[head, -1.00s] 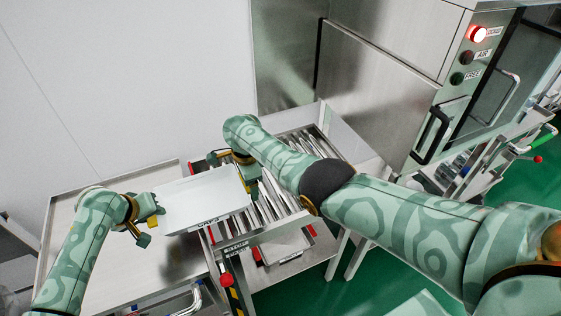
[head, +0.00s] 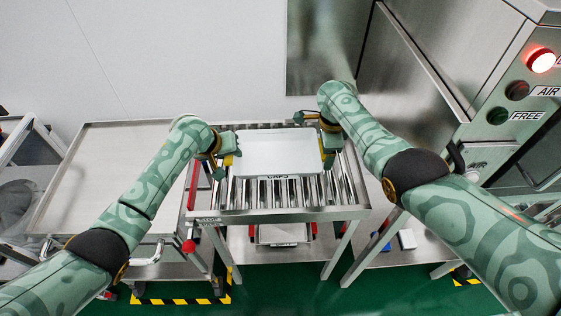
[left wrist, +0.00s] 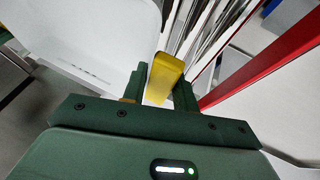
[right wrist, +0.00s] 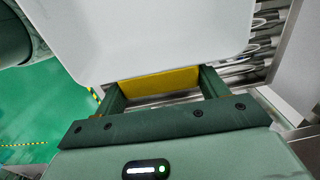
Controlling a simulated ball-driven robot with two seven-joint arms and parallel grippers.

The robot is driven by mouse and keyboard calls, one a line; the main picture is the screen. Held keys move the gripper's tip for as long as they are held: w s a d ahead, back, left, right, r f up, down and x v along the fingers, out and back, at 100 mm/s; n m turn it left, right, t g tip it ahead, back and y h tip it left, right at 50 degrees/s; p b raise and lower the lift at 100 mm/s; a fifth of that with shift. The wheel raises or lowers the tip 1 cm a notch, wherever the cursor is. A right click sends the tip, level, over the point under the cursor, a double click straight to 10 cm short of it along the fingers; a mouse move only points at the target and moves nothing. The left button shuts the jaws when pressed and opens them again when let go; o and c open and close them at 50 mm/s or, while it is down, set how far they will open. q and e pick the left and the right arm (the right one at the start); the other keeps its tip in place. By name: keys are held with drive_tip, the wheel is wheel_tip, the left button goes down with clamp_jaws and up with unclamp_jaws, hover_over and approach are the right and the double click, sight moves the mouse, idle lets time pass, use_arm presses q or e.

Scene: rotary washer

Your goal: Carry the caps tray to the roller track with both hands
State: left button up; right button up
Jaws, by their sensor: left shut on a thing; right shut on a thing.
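The white caps tray (head: 278,152) is over the roller track (head: 290,190), in the middle of the head view, and looks level. Whether it rests on the rollers or is held just above them I cannot tell. My left gripper (head: 229,152) is shut on the yellow handle at the tray's left end; the left wrist view shows this handle (left wrist: 163,78) between the fingers. My right gripper (head: 325,145) is at the tray's right end, shut on the other yellow handle (right wrist: 160,82). The tray's inside looks empty.
A bare steel table (head: 100,180) stands left of the track. The steel washer (head: 420,70) with a lit red lamp (head: 541,60) is at the right. A smaller tray (head: 283,234) lies on the shelf below the track. A red knob (head: 188,246) sits at the track's front left.

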use_arm(q)
drive_tip(key=shift+d+f+b, duration=0.15)
drive_tip(key=shift+f+b, duration=0.15)
drive_tip(key=shift+f, duration=0.1)
use_arm(e)
drive_tip(key=shift+d+f, duration=0.15)
drive_tip(key=shift+f, duration=0.25)
use_arm(q)
drive_tip(key=shift+g, duration=0.3)
wheel_tip(320, 180, down, 6)
drive_tip(key=b, duration=0.4)
drive_tip(key=shift+s+r, duration=0.1)
drive_tip(key=shift+r, duration=0.05)
use_arm(e)
wheel_tip(320, 180, down, 6)
drive_tip(key=shift+s+r, duration=0.1)
use_arm(q)
drive_tip(key=o, duration=0.7)
drive_tip(key=shift+f+b, duration=0.35)
use_arm(e)
drive_tip(key=o, duration=0.7)
drive_tip(key=shift+f, duration=0.3)
use_arm(q)
drive_tip(key=o, duration=0.4)
drive_tip(key=shift+r, duration=0.35)
use_arm(e)
drive_tip(key=o, duration=0.4)
drive_tip(key=shift+r, duration=0.35)
